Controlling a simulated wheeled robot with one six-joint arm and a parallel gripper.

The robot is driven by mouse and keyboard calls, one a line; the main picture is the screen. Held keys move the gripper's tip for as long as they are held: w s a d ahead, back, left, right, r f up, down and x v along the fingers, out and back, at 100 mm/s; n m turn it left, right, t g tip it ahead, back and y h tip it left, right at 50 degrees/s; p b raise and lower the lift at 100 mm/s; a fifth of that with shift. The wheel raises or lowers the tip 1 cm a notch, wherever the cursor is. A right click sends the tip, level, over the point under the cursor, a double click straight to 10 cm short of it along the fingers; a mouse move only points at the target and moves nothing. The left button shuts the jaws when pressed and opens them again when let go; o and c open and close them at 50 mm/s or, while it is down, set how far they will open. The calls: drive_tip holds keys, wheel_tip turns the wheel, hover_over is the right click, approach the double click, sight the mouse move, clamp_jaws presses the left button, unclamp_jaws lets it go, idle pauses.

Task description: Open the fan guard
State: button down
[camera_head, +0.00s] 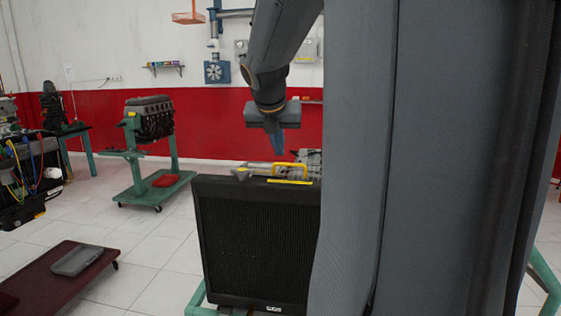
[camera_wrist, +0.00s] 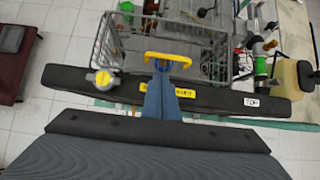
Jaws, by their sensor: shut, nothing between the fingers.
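The fan guard (camera_wrist: 108,42) shows in the wrist view as a grey wire cage behind the black radiator (camera_wrist: 222,101). A yellow handle (camera_wrist: 184,60) is at the cage's near edge, and it also shows in the head view (camera_head: 304,168). My gripper (camera_wrist: 161,68) is shut and empty, its blue fingers pointing at the handle. In the head view my gripper (camera_head: 278,152) hangs just above the radiator top, close to the handle. I cannot tell whether the fingertips touch it. The guard is mostly hidden behind the radiator in the head view.
The radiator top carries a cap (camera_wrist: 103,80) and yellow labels. Engine parts and hoses lie around the cage, with a tan tank (camera_wrist: 288,75) at right. A red cart (camera_head: 62,280) and a green engine stand (camera_head: 150,190) stand left, with free tiled floor between.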

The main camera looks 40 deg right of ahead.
approach(284, 175)
drive_tip(key=x, duration=0.4)
drive_tip(key=shift+f+p, duration=0.2)
drive_tip(key=shift+p, duration=0.15)
